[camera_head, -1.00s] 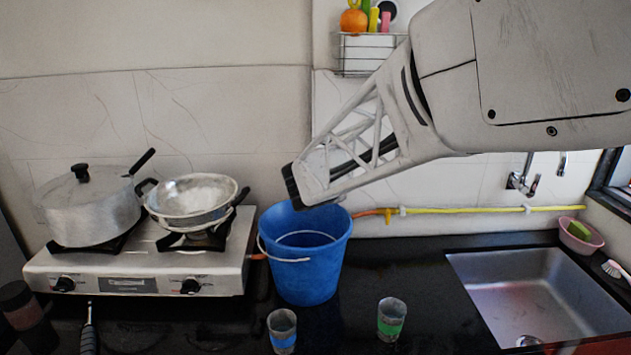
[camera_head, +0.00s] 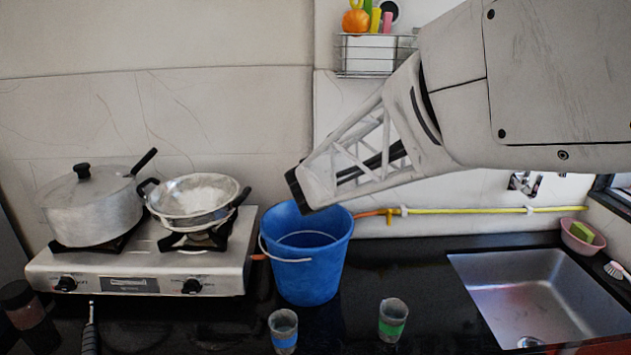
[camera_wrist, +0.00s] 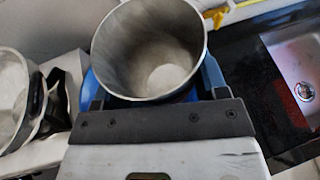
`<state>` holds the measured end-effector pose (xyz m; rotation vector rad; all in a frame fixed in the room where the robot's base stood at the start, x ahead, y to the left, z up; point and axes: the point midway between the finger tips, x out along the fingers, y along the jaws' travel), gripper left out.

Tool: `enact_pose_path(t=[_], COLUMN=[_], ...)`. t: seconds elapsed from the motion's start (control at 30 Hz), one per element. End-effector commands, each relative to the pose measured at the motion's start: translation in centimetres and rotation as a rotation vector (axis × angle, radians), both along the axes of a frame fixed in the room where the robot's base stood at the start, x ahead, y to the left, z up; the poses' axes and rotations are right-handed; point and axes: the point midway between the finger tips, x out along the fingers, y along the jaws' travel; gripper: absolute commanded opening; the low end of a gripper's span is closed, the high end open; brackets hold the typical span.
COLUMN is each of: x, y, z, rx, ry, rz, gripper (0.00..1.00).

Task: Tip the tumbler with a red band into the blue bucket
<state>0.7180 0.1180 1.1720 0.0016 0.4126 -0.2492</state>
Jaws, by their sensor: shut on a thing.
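The blue bucket (camera_head: 318,270) stands on the dark counter beside the stove, its handle hanging on the front. My gripper (camera_head: 298,192) is above the bucket's mouth in the head view. In the wrist view my gripper (camera_wrist: 153,96) is shut on a grey metallic tumbler (camera_wrist: 150,50), its open mouth facing the camera. A pale round patch shows at its bottom; I cannot tell whether it is contents. Its red band is not visible, and the tumbler is hidden in the head view. Blue bucket parts (camera_wrist: 88,92) show behind the tumbler.
Tumblers with a blue band (camera_head: 283,331) and a green band (camera_head: 392,320) stand in front of the bucket. A stove (camera_head: 145,272) with a lidded pot (camera_head: 92,207) and a pan (camera_head: 193,199) is left. A sink (camera_head: 535,295) is right. A yellow hose (camera_head: 470,211) runs along the wall.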

Motion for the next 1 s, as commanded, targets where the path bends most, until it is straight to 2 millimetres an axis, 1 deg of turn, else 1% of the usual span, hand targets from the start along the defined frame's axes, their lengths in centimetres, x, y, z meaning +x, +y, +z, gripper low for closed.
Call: enact_pose_path(t=[0.2, 0.67, 0.87, 1.0], x=[0.1, 0.1, 0.1, 0.1], y=[0.2, 0.2, 0.2, 0.2], z=[-0.1, 0.1, 1.1, 2.1], rx=[0.040, 0.046, 0.053, 0.061], ry=[-0.018, -0.021, -0.024, -0.029], rz=[0.000, 0.001, 0.001, -0.001], gripper=[0.42, 0.42, 0.42, 0.42])
